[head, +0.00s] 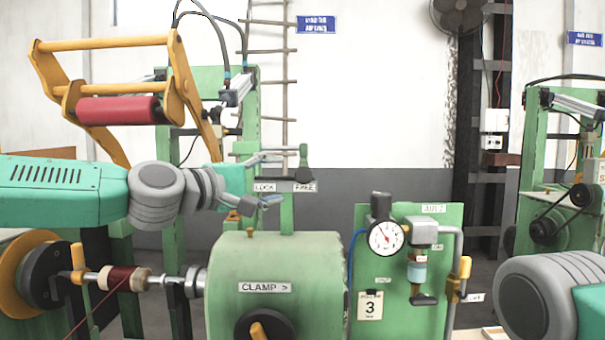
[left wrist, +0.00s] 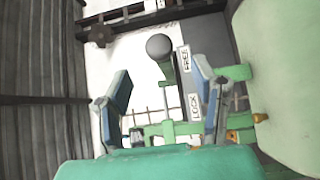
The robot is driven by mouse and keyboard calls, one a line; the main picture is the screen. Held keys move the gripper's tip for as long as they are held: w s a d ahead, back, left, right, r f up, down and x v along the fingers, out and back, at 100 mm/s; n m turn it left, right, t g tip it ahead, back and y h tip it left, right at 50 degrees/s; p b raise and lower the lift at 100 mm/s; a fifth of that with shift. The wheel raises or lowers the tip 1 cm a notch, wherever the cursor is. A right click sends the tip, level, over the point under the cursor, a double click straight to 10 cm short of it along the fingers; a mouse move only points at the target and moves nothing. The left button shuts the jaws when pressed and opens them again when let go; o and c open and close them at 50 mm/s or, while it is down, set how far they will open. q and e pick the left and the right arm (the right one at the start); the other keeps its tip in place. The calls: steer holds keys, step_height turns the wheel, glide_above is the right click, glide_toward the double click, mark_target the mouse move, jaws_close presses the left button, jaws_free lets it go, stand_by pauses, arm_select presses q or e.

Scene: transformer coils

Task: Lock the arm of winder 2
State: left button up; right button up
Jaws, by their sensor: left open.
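The lock lever (head: 304,156) has a green upright handle and stands at the FREE end of a plate labelled LOCK (head: 264,187) and FREE (head: 304,188). In the left wrist view its grey round knob (left wrist: 158,46) shows near the FREE label (left wrist: 186,58). My left gripper (head: 272,180) is open, left of the lever, with one finger above and one below the plate's level. In the left wrist view the knob lies between the finger lines, beyond the tips. The winder arm (head: 98,43) is a yellow frame with a red roller (head: 117,110), raised. My right gripper is out of view.
Below my left gripper is a green housing (head: 320,255) labelled CLAMP. A green panel (head: 445,225) with a gauge (head: 384,236) and a plate reading 3 (head: 370,308) stands to its right. A wound coil (head: 124,279) sits on the shaft at lower left.

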mark_target(301, 176)
arm_select(q)
steer(key=p+x, duration=0.1)
steer(key=x, duration=0.6)
steer(key=shift+w+d, duration=0.15)
steer(key=shift+d, duration=0.1)
steer(key=shift+w+d+f, duration=0.1)
steer(key=shift+w+d, duration=0.05)
steer(key=shift+w, duration=0.2)
steer(key=shift+c, duration=0.3)
jaws_close()
